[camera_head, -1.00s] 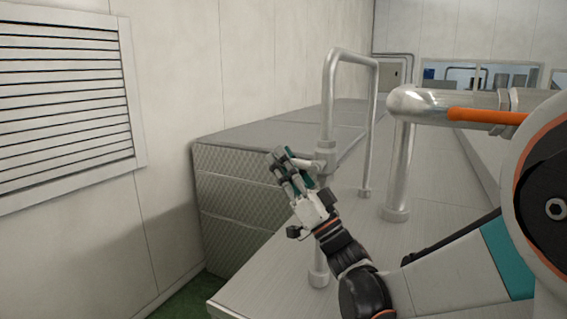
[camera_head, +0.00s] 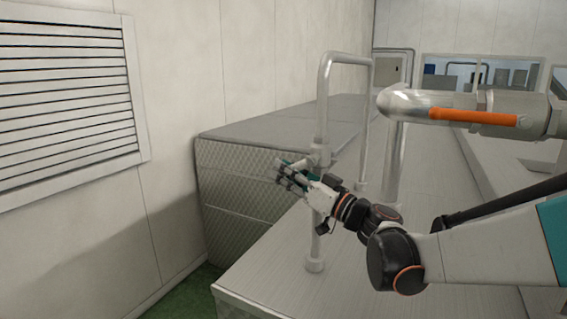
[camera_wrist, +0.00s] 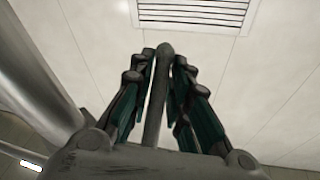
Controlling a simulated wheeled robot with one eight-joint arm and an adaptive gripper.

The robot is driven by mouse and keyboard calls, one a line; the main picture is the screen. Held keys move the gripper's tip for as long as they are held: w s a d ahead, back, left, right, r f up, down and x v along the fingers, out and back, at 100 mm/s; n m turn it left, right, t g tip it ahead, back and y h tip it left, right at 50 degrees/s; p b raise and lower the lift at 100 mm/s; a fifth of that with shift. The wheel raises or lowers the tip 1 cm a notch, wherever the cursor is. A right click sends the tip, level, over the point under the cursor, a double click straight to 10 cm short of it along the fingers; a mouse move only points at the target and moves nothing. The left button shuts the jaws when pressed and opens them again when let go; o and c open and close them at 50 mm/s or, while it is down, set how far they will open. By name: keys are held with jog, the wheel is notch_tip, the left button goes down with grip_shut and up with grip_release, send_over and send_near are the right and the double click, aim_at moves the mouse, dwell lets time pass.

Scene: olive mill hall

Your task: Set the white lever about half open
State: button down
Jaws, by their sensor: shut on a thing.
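My gripper (camera_head: 283,174) is beside the upright metal pipe (camera_head: 322,110), at the valve body (camera_head: 320,156) on it, fingers pointing left. In the wrist view my gripper (camera_wrist: 164,58) is shut on a slim rod with a rounded end, the lever (camera_wrist: 156,100), which lies lengthwise between the fingers. The lever looks grey in the shade there, not clearly white. In the head view the fingers hide most of it, so its exact angle is hard to tell.
A quilted metal-clad block (camera_head: 240,185) is behind the gripper. A white wall with a louvred vent (camera_head: 65,100) is on the left. The metal bench top (camera_head: 275,265) is bare in front.

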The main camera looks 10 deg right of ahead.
jog(key=shift+s+d+f+n+g+h+p, duration=0.15)
jog(key=shift+d+f+g+h+p, duration=0.1)
jog(key=shift+f+g+h+p, duration=0.2)
jog(key=shift+s+d+f+n+g+h+p, duration=0.2)
jog(key=shift+d+g+h+p, duration=0.1)
jog(key=shift+g+h, duration=0.25)
jog(key=c, duration=1.6)
grip_release()
jog(key=shift+c, duration=0.2)
jog(key=shift+a, duration=0.1)
